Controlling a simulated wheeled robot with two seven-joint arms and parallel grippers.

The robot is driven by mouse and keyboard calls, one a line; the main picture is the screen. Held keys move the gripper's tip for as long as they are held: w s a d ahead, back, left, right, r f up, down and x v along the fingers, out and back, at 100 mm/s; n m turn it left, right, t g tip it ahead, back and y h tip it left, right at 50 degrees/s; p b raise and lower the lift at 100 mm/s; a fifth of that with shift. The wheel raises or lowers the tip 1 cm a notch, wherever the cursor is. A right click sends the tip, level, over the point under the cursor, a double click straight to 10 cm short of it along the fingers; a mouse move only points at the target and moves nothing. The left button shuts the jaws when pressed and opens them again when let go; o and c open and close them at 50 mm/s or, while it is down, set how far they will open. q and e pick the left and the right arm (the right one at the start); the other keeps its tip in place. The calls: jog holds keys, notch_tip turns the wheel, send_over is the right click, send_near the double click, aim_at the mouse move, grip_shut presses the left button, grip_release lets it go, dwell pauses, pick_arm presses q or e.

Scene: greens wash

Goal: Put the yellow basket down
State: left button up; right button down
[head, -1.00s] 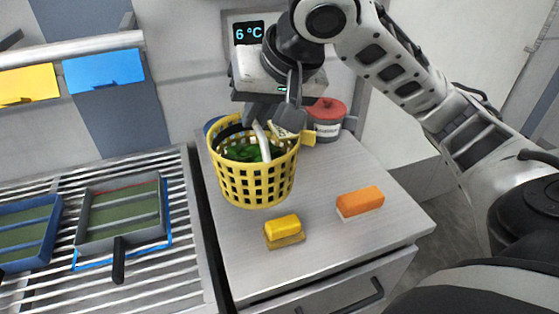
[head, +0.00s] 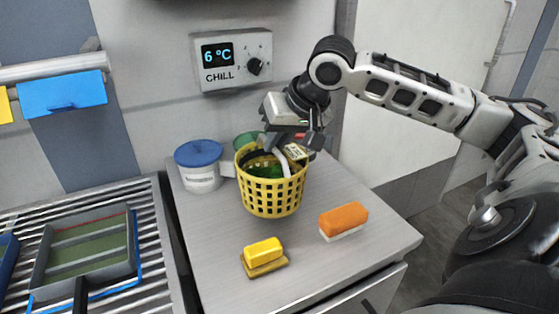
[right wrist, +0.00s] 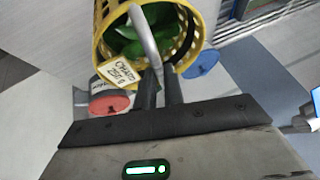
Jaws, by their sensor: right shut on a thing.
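The yellow basket (head: 271,197) holds dark green leaves and has a pale handle arching over it. In the head view it is upright over the grey counter top (head: 215,230); I cannot tell whether its base touches. My right gripper (head: 294,146) is shut on the handle, above the basket's right rim. In the right wrist view my gripper fingers (right wrist: 160,88) close on the handle (right wrist: 145,38), with the basket (right wrist: 103,45) beyond. A small lettered tag (right wrist: 117,76) hangs by the rim. My left gripper is in neither view.
A blue-lidded tub (head: 198,168) stands left of the basket, with a green-topped item (head: 246,140) behind. A red-lidded jar (right wrist: 109,104) shows in the wrist view. Yellow (head: 263,252) and orange (head: 343,217) sponges lie in front.

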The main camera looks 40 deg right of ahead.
jog(key=f, duration=0.1)
jog(key=d+f, duration=0.1)
jog(key=f, duration=0.1)
jog(key=shift+w+f+b, duration=0.1)
jog(key=shift+f+b, duration=0.1)
jog(key=shift+b, duration=0.2)
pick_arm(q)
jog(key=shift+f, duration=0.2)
pick_arm(e)
jog(key=shift+a+f, duration=0.1)
jog(key=shift+f, duration=0.1)
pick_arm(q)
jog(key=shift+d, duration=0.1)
pick_arm(e)
jog(key=shift+f, duration=0.1)
jog(key=c, duration=1.5)
grip_release()
pick_arm(q)
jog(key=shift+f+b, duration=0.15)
jog(key=shift+b, duration=0.25)
pick_arm(e)
jog(key=v, duration=1.2)
jog(key=shift+w, duration=0.1)
